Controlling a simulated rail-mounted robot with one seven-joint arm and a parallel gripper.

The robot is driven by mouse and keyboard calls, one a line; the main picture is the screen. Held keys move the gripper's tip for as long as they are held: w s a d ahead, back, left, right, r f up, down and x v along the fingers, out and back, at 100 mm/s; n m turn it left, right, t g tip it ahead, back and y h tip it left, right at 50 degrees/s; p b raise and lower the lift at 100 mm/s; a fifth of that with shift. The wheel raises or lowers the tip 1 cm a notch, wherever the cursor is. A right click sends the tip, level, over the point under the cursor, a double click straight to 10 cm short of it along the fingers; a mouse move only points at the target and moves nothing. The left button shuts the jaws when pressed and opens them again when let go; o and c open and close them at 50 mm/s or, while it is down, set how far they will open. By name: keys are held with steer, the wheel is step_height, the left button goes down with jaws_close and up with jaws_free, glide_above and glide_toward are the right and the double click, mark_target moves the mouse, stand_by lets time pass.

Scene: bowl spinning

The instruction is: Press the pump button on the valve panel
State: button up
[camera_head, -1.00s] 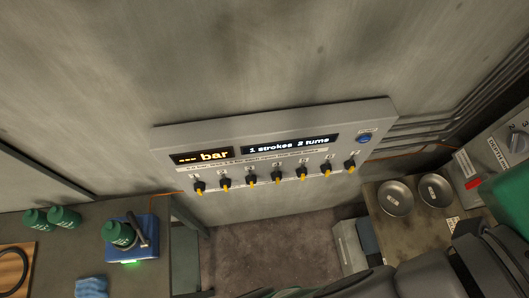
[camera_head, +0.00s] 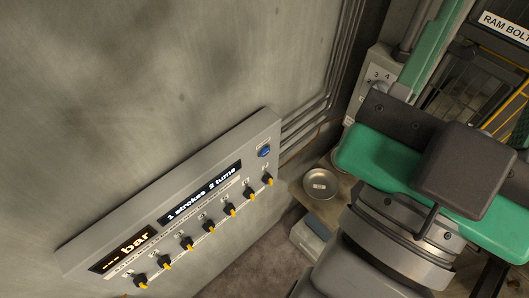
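The valve panel (camera_head: 85,256) is a grey slanted box on the wall, at the lower left and middle of the head view. Its two displays read "--- bar" and "1 strokes 2 turns". A row of several black knobs with yellow pointers (camera_head: 208,226) runs along its lower edge. The blue pump button (camera_head: 264,151) sits at the panel's upper right end, with a small label above it that is too small to read. My green and dark grey arm fills the right side, apart from the panel. My gripper's fingertips are not visible.
A metal bowl (camera_head: 320,184) stands on a bench right of the panel, close to my arm. A light box (camera_head: 308,238) is below it. Pipes (camera_head: 318,112) run up the wall corner. A "RAM BOLT" sign (camera_head: 507,27) is at top right. The space before the panel looks clear.

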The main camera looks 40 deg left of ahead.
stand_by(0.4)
